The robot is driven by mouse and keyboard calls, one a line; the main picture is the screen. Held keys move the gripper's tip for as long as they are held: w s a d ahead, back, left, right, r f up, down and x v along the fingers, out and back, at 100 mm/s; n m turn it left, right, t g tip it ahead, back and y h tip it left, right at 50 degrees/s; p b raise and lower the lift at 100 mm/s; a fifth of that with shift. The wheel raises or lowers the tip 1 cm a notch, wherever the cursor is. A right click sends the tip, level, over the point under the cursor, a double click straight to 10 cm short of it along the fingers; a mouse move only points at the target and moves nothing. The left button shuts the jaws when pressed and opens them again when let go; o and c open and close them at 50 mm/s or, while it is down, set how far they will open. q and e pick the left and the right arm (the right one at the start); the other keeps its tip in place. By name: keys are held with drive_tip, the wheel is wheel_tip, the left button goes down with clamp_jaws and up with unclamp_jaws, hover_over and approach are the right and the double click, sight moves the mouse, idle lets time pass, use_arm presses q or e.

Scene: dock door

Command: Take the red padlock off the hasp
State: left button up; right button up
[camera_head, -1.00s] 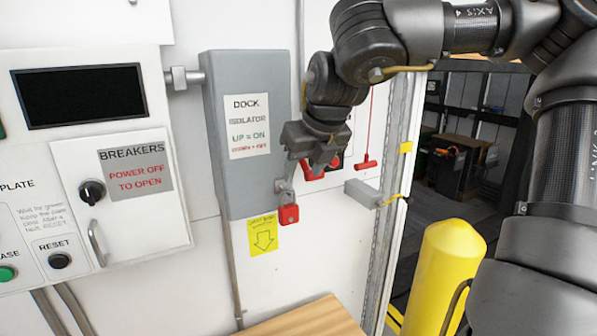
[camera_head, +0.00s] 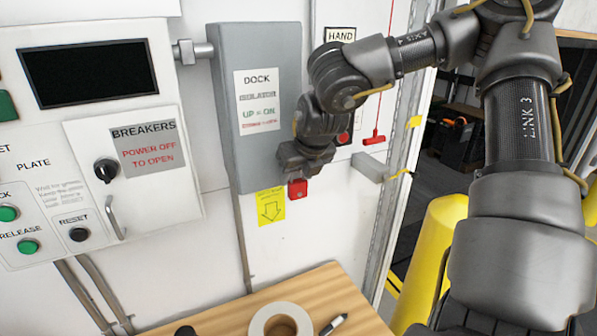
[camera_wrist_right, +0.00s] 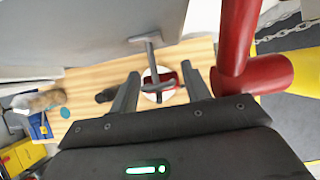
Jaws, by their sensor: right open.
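The red padlock (camera_head: 298,189) hangs at the lower right edge of the grey dock isolator box (camera_head: 230,90), and its top is hidden behind my right gripper. My right gripper (camera_head: 297,172) is just above and over it, pointing down toward it. In the right wrist view the fingers of my right gripper (camera_wrist_right: 161,88) are open, one on each side of the padlock (camera_wrist_right: 160,80). A grey metal piece (camera_wrist_right: 150,50), apparently the hasp or shackle, runs to it from the box. I cannot tell whether a finger touches the padlock. My left gripper is not in view.
A thick red bar (camera_wrist_right: 236,45) stands close to the right finger. Below is a wooden table (camera_head: 235,315) with a tape roll (camera_head: 281,320) and a pen (camera_head: 333,324). The breaker panel (camera_head: 130,160) is left; a yellow post (camera_head: 430,250) is right.

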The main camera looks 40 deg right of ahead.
drive_tip(key=shift+s, duration=0.1)
drive_tip(key=shift+a, duration=0.1)
drive_tip(key=c, duration=0.7)
drive_tip(key=shift+o, duration=0.2)
drive_tip(key=shift+r, duration=0.1)
drive_tip(key=shift+r, duration=0.15)
drive_tip(key=shift+r, duration=0.5)
